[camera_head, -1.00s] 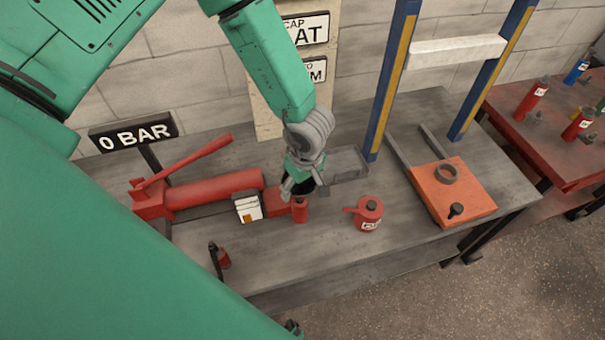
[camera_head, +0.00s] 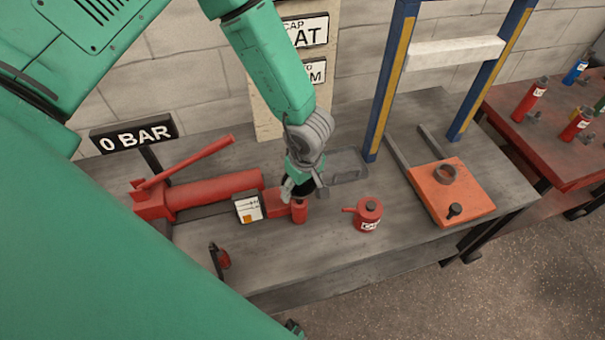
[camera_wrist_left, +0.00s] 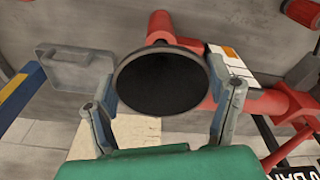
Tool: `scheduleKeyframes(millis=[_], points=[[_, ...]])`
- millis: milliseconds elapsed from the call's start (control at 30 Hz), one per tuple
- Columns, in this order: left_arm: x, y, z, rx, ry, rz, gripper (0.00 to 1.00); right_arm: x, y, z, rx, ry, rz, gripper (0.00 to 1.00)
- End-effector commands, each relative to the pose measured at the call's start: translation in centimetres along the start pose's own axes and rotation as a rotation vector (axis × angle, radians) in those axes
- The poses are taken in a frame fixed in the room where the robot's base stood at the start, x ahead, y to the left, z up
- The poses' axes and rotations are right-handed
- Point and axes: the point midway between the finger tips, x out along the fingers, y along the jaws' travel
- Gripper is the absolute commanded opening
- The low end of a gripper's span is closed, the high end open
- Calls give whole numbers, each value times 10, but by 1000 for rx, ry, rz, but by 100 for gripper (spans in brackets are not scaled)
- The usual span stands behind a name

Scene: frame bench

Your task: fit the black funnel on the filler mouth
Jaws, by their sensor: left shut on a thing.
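My left gripper (camera_head: 300,185) is shut on the black funnel (camera_wrist_left: 162,82). In the left wrist view its wide dark mouth faces the camera, with a finger on each side. In the head view the funnel is mostly hidden by the fingers. The filler mouth appears to be the short upright red cylinder (camera_head: 299,211) at the end of the red pump, just below the funnel in the picture. In the left wrist view a red cylinder (camera_wrist_left: 160,24) shows behind the funnel's rim. I cannot tell whether the funnel touches it. My right gripper is not in view.
A white-labelled box (camera_head: 248,207) sits beside the red pump body (camera_head: 215,190). A grey tray (camera_head: 347,165) lies behind the gripper. A red oil can (camera_head: 368,213) stands to the right, with an orange plate (camera_head: 470,200) beyond. The bench front is mostly clear.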

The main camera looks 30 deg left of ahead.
Motion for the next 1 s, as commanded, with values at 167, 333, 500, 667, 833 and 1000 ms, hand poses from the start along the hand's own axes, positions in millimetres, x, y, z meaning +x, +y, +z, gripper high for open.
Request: scheduleKeyframes(millis=[167,333,500,667,833,1000], points=[[4,0,1,0,0,0,45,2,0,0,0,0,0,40],[9,0,1,1,0,0,45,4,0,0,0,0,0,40],[13,0,2,0,0,0,45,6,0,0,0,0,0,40],[17,-1,2,0,0,-1,45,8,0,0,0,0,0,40],[21,-1,3,0,0,0,45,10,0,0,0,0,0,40],[25,0,3,-1,0,0,45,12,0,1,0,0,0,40]])
